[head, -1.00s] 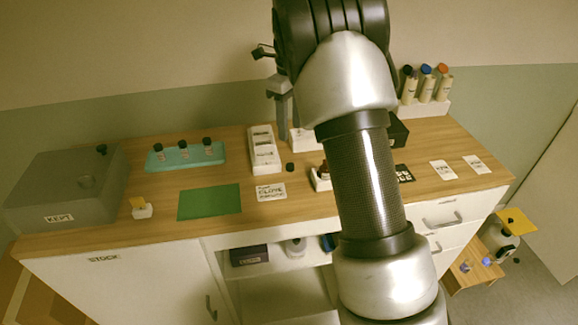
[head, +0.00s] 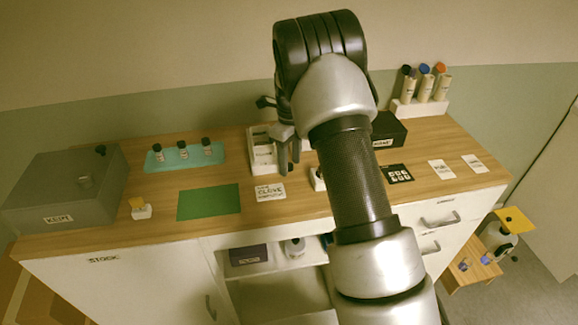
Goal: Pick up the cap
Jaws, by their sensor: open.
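My gripper (head: 289,166) points down over the counter, just right of the white divided rack (head: 262,135) and behind the white label card (head: 269,192). Its dark fingers look a little apart, with nothing clearly visible between them. The small black cap that stood on the wood there is now hidden by the fingers; I cannot tell whether they touch it.
A teal tray (head: 215,164) holds dark-capped bottles left of the rack. A green mat (head: 208,202) lies in front. A black box (head: 390,130) and a white stand (head: 420,108) with three bottles are at the right. My arm covers the middle of the counter.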

